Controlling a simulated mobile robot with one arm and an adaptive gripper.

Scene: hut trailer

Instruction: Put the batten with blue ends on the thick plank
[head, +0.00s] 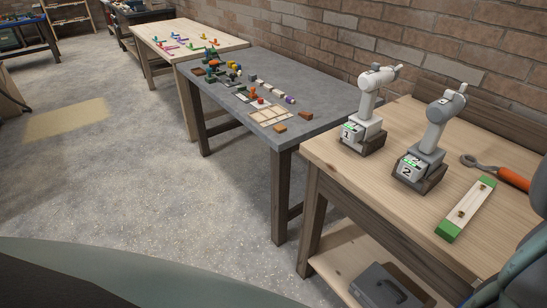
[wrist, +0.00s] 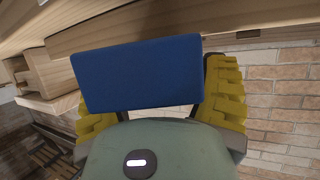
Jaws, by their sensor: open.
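A flat blue block face (wrist: 138,73) fills the middle of the wrist view; it may be a blue end of the batten, but the rest of that piece is hidden. My gripper (wrist: 160,92) is open, with one yellow ribbed finger on each side of the blue face. In the head view, a pale batten with green ends (head: 467,209) lies on the right wooden table. I cannot pick out the thick plank with certainty.
The right wooden table (head: 385,195) bears two small robot arms marked 1 (head: 362,135) and 2 (head: 420,168), and an orange-handled wrench (head: 512,177). A grey case (head: 380,288) is on its lower shelf. Wooden beams (wrist: 170,22) run close above the blue face.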

